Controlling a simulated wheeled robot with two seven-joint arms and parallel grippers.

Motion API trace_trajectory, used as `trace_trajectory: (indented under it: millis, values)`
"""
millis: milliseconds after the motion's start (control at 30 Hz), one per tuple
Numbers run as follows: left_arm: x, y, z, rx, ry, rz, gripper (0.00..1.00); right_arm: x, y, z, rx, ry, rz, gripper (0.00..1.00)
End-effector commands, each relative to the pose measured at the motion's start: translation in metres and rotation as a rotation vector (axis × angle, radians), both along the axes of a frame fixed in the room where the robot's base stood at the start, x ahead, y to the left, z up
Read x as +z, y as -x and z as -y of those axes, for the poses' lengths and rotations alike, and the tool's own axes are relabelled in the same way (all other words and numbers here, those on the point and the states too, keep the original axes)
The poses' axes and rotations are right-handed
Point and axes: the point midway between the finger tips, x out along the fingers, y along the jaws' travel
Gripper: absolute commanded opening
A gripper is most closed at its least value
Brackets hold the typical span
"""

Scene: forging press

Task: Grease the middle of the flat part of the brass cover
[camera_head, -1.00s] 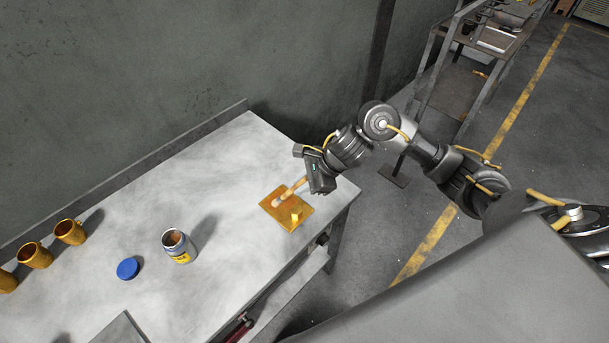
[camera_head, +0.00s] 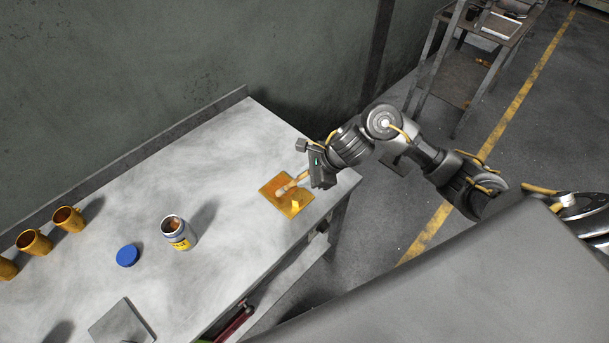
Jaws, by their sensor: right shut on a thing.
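The brass cover (camera_head: 268,189) is a square flat plate lying near the right end of the grey table. A small raised yellow knob (camera_head: 296,206) stands at its near side. My right gripper (camera_head: 311,174) is over the plate's right side, shut on a brush (camera_head: 294,184) with a wooden handle. The brush slants down to the left, and its pale tip is at or just above the middle of the plate; I cannot tell if it touches. An open grease jar (camera_head: 181,241) with a yellow label stands to the left. My left gripper is not in view.
A blue lid (camera_head: 128,256) lies left of the jar. Several brass cups (camera_head: 69,219) stand at the far left. A grey flat plate (camera_head: 121,322) lies at the near edge. A wall (camera_head: 180,80) rises behind the table. The table between jar and cover is clear.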

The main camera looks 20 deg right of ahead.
Motion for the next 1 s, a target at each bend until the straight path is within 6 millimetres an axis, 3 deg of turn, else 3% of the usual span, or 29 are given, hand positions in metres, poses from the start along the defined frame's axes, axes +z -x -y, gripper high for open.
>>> trace_trajectory:
  millis: [1000]
  values:
    - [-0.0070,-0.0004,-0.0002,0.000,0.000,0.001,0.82,-0.0055,0.0001,-0.0001,0.000,0.000,0.000,0.00]
